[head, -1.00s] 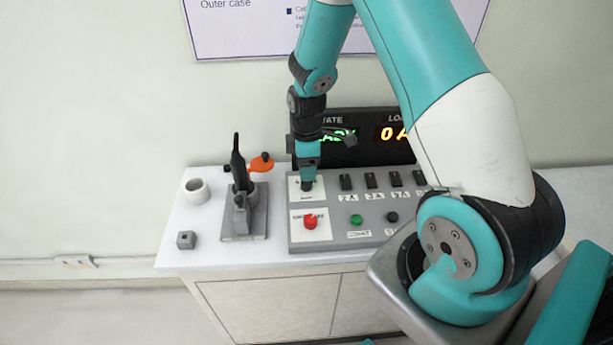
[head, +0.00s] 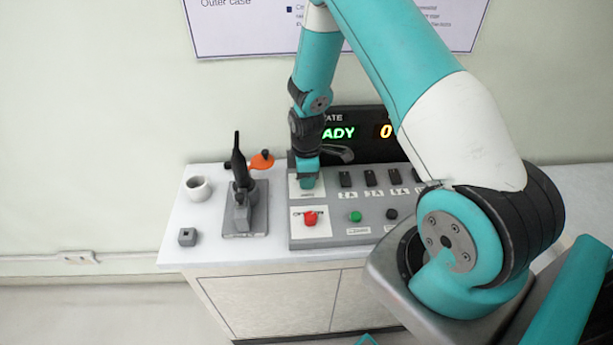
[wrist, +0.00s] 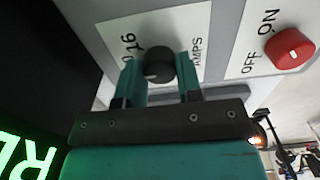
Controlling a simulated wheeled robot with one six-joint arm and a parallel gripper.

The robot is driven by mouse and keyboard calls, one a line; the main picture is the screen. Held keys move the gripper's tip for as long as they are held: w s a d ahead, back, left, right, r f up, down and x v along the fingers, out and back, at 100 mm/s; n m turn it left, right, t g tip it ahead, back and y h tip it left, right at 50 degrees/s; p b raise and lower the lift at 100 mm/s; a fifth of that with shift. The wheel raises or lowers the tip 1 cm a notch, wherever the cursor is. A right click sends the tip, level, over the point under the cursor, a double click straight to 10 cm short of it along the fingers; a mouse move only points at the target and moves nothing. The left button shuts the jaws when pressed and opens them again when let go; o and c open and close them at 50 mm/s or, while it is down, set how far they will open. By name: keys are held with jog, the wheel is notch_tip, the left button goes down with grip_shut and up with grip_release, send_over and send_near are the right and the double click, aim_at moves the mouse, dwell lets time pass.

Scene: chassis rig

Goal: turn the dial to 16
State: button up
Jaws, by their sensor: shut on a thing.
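The dial (wrist: 159,62) is a dark round knob on a white plate (wrist: 187,20) printed with "16" and "AMPS" in the wrist view. My gripper (wrist: 155,82) has its two teal fingers on either side of the dial and is shut on it. A pale pointer mark shows on the knob, but its exact setting is hard to read. In the head view my gripper (head: 307,184) is down at the upper left plate of the grey panel and hides the dial.
A red OFF/ON knob (wrist: 290,48) sits beside the dial plate. The panel has several black switches (head: 346,179) and a green button (head: 355,216). A lit display (head: 362,130) stands behind. A clamp stand (head: 243,212) and white cup (head: 198,189) are left.

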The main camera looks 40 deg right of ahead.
jog(key=m+b, duration=0.1)
jog(key=m, duration=0.3)
jog(key=shift+m+b, duration=0.7)
jog(key=shift+m, duration=1.7)
jog(key=o, duration=0.9)
jog(key=shift+o, duration=0.2)
jog(key=shift+r, duration=0.1)
notch_tip(320, 180, up, 17)
jog(key=b, duration=0.2)
jog(key=shift+r, duration=0.2)
